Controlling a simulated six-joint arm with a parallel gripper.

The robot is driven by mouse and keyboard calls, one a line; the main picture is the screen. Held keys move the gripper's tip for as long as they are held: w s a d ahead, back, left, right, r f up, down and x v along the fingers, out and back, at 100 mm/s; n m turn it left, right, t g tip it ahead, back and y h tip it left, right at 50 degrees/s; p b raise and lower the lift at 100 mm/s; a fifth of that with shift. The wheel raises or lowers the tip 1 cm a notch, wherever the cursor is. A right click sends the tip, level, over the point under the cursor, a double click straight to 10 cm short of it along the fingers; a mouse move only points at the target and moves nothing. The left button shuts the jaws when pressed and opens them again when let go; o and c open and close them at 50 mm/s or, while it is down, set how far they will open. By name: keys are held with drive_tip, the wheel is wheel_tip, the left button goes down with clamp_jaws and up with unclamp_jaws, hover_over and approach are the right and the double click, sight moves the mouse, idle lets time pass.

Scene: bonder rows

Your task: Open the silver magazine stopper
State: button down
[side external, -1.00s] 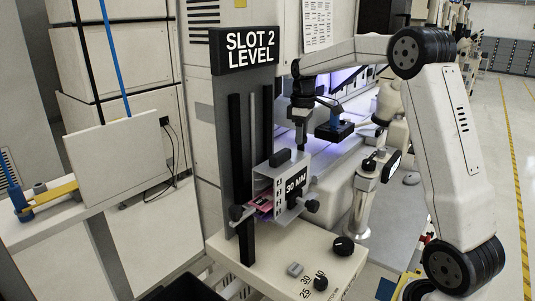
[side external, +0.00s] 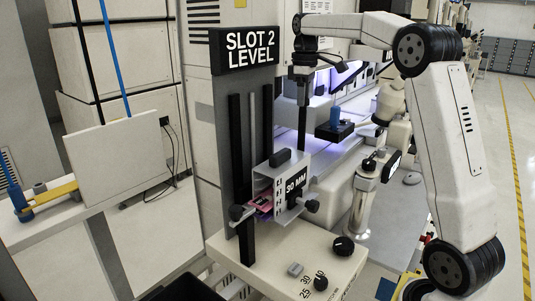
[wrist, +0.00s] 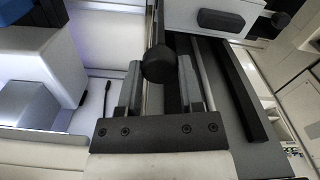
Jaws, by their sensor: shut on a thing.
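The silver magazine (side external: 287,186), with a 30 MM label and a black handle on top, sits low on the slide in the side external view. A dark upright bar, seemingly its stopper (side external: 302,130), stands above the magazine's right end, its lower end close to the magazine. My gripper (side external: 303,92) is above the magazine, at the top of this bar. In the wrist view, my gripper (wrist: 160,72) is shut on a round black knob (wrist: 159,66) between its fingers. The magazine's handle (wrist: 221,20) shows at the top. The fingers hide part of the bar.
The SLOT 2 LEVEL column (side external: 232,120) with dark rails stands left of my gripper. A blue-topped black part (side external: 335,127) and a metal post (side external: 362,200) stand to the right. A cream panel with knobs (side external: 290,262) lies below the magazine.

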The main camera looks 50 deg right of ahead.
drive_tip(key=shift+c, duration=1.1)
unclamp_jaws()
drive_tip(key=shift+r, duration=0.15)
drive_tip(key=shift+r, duration=3.75)
drive_tip(key=shift+s, duration=0.15)
